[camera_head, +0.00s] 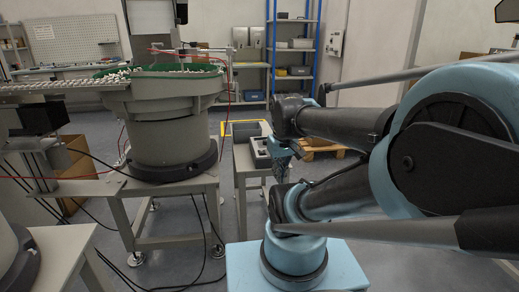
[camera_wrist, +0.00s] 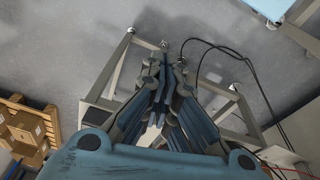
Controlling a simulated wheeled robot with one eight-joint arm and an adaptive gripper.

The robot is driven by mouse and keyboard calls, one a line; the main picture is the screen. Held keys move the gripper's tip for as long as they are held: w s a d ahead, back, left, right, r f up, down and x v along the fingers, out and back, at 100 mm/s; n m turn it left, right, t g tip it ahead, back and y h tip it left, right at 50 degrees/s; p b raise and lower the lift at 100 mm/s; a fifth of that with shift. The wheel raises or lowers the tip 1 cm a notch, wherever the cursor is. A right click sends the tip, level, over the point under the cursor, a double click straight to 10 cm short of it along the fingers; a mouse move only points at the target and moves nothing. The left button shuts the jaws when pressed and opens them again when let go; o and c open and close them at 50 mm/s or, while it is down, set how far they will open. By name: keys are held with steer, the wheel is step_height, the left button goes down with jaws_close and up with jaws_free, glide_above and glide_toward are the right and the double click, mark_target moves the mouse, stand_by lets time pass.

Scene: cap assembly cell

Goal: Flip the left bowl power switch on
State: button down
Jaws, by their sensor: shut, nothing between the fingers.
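A small grey box (camera_head: 261,152) with dark details on its top stands on the low stand just left of my gripper; it looks like a control unit, but no switch can be made out. The large bowl feeder (camera_head: 165,120) with a green rim, full of small white parts, stands at the left. My gripper (camera_head: 281,172) hangs pointing down beside the grey box in the head view, apparently in front of its right side. In the wrist view my gripper (camera_wrist: 165,78) has its fingers together and empty, above a stand whose top they largely hide.
The low stand (camera_head: 240,160) also bears a dark grey bin (camera_head: 246,131). A wooden pallet (camera_head: 325,147) with cartons lies behind my arm. A blue shelf rack (camera_head: 291,60) stands at the back. Dark cables (camera_wrist: 245,62) run over the floor.

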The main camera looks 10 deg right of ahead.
steer(key=w+r+n, duration=0.4)
steer(key=w+r, duration=0.2)
steer(key=w, duration=0.2)
step_height(320, 180, up, 2)
steer(key=n+g, duration=0.3)
steer(key=n, duration=0.9)
glide_above(262, 152)
steer(key=w+a, duration=0.1)
steer(key=shift+w+a+r, duration=0.1)
steer(key=shift+w+r, duration=0.05)
steer(key=f, duration=0.4)
steer(key=s+f, duration=0.1)
steer(key=f, duration=0.9)
steer(key=shift+s, duration=0.35)
